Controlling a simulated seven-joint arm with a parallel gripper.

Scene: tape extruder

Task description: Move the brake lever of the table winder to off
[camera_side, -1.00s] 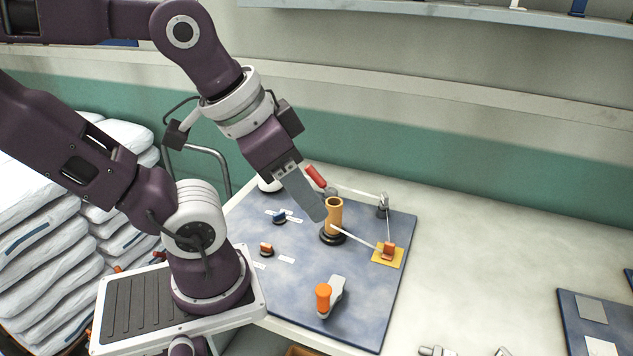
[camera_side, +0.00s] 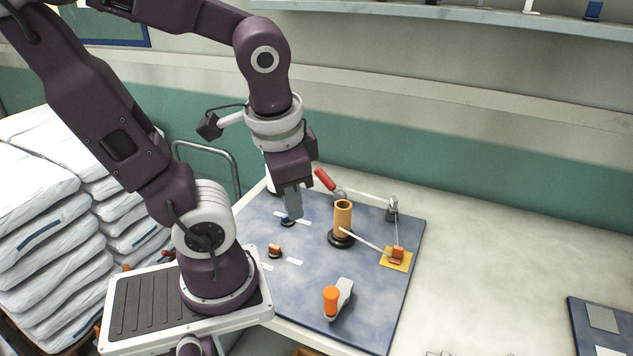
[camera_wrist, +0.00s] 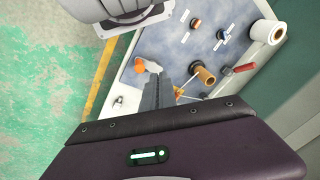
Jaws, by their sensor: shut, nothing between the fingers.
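The table winder is a blue-grey board (camera_side: 373,304) with an upright tan spool (camera_side: 342,217) on a black base. I cannot read the labels, so I cannot tell which is the brake lever. My gripper (camera_side: 296,217) is shut and empty, pointing down close to the blue lever and partly overlapping it in the picture; contact cannot be told.
A red handle (camera_side: 324,179) stands behind the spool. A white roll (camera_wrist: 268,31) is at the back. The table right of the board is largely clear.

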